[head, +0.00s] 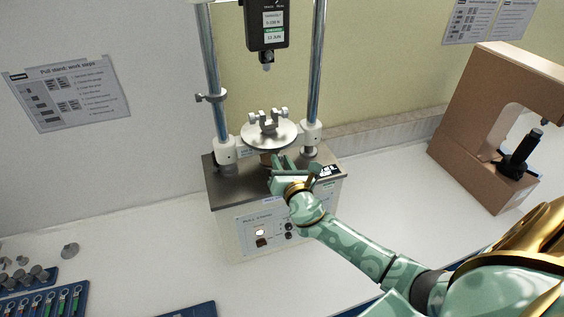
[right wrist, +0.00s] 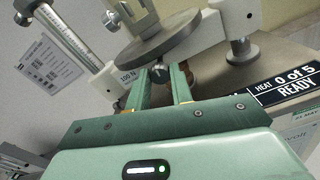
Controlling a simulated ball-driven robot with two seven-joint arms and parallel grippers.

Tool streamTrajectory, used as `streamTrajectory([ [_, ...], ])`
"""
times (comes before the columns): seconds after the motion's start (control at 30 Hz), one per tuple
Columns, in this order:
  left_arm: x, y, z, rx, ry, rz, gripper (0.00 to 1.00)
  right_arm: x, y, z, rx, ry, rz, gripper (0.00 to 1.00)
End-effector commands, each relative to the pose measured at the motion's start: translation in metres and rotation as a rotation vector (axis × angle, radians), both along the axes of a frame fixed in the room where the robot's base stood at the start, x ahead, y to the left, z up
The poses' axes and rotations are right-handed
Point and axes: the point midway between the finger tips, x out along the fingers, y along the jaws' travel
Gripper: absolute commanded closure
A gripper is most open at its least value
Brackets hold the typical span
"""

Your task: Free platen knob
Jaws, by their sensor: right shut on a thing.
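The test stand (head: 222,180) stands on the white bench with a round metal platen (head: 257,142) between two posts. In the right wrist view the platen (right wrist: 165,45) is close above my fingers. A small dark knob (right wrist: 160,73) with a pale mark shows just under the platen, between my fingertips. My right gripper (head: 282,163) is under the platen's front edge, shut on the knob; in the right wrist view its fingers (right wrist: 161,84) stand on both sides of it. In the head view the gripper hides the knob. My left gripper is not in view.
A force gauge (head: 267,30) hangs above the platen, which carries a small metal fixture (head: 268,122). A brown C-shaped tester (head: 475,110) stands at right. Blue trays (head: 72,288) with small parts lie at lower left.

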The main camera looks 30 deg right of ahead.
Motion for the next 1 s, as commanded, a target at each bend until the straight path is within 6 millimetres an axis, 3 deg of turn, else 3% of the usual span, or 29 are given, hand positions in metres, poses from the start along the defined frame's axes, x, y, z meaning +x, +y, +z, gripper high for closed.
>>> streamTrajectory([
  [0.3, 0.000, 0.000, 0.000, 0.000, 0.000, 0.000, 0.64, -0.001, 0.000, -0.002, 0.000, 0.004, 0.000, 1.00],
  [0.33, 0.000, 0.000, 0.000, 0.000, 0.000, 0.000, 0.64, -0.001, 0.000, -0.002, 0.000, 0.004, 0.001, 0.72],
  [0.4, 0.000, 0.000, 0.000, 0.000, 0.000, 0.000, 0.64, -0.001, 0.000, -0.002, 0.000, 0.003, 0.001, 0.56],
  [0.77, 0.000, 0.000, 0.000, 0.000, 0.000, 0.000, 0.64, -0.006, 0.002, -0.001, 0.000, 0.002, 0.001, 0.56],
  [0.87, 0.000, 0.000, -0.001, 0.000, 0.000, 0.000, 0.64, -0.020, 0.006, -0.002, 0.001, 0.002, 0.003, 0.56],
  [1.0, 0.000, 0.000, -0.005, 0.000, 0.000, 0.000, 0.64, -0.054, 0.013, -0.003, 0.002, 0.004, 0.002, 0.56],
])
